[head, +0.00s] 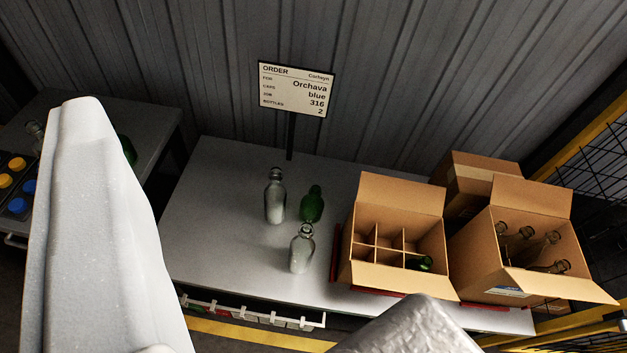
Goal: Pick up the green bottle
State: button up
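A green bottle (312,204) stands upright on the grey table, behind and just right of a clear bottle (302,250). A second clear bottle (275,197) stands to its left. Another green bottle (420,263) sits in a front right compartment of the divided carton (375,272). Part of a green object (128,150), perhaps a bottle, shows on the left table behind my pale finger. My gripper (248,198) appears open: one large pale finger at left and a grey one at bottom centre, wide apart, nothing held. It is nearer the camera than the bottles.
An order sign (296,88) on a post reads Orchava, blue, 316, bottles 2. Caps (17,205) sit at far left. The table left of the bottles is clear.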

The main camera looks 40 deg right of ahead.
aim_at(312, 205)
jog(key=z, duration=0.5)
jog(key=i, duration=0.9)
jog(key=z, duration=0.7)
jog(key=k, duration=0.8)
jog(key=z, duration=0.15)
jog(key=i, duration=0.85)
jog(key=u, duration=0.05)
